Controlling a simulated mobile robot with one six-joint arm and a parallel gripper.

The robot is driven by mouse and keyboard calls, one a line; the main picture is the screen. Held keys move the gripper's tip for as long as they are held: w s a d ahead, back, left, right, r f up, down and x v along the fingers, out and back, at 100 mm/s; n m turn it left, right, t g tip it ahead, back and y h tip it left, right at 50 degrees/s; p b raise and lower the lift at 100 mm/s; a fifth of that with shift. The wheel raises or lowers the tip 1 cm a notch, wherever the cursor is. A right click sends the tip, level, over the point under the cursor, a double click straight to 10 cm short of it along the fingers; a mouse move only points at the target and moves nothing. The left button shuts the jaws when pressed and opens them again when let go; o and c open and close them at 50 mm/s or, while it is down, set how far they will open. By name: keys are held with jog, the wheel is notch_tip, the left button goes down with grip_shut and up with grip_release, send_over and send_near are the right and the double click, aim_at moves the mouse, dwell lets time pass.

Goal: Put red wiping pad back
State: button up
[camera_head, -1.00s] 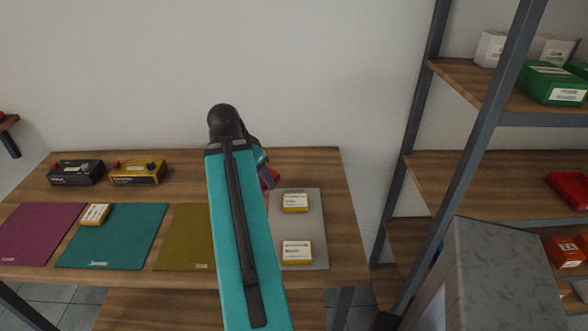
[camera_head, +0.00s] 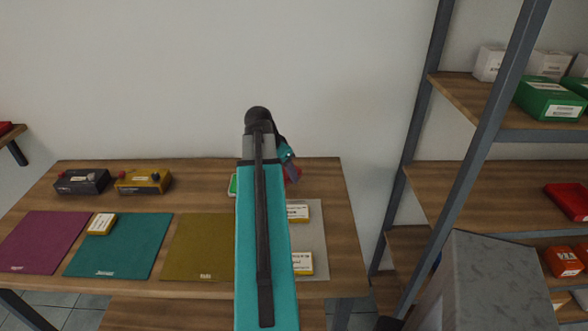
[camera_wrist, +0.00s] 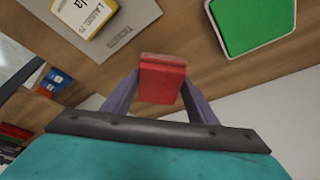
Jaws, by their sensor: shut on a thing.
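The red wiping pad (camera_wrist: 162,80) is a small red block between the two purple-grey fingers of my gripper (camera_wrist: 160,92) in the wrist view. My gripper is shut on it, above the wooden table (camera_wrist: 195,50). In the head view, a small part of the red pad (camera_head: 293,173) shows beside my gripper, past the far edge of the grey mat. My teal arm hides much of that area. A green pad in a white-rimmed holder (camera_wrist: 252,20) lies on the table; a sliver of it (camera_head: 232,185) shows left of my arm.
The grey mat (camera_head: 316,235) carries two white-and-yellow boxes. Purple (camera_head: 45,240), teal (camera_head: 120,255) and olive (camera_head: 200,250) mats lie to the left; black (camera_head: 82,182) and yellow (camera_head: 143,181) devices stand behind. A metal-framed shelf (camera_head: 470,160) stands close at the right.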

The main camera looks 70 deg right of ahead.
jog(key=d, duration=0.2)
jog(key=s+d+p, duration=0.1)
jog(key=d, duration=0.1)
jog(key=shift+d+f, duration=0.2)
jog(key=shift+f, duration=0.1)
jog(key=shift+f+p, duration=1)
jog(key=shift+f, duration=0.7)
jog(key=shift+f, duration=0.15)
jog(key=o, duration=1)
jog(key=shift+b+v, duration=1.6)
jog(key=shift+v, duration=4.6)
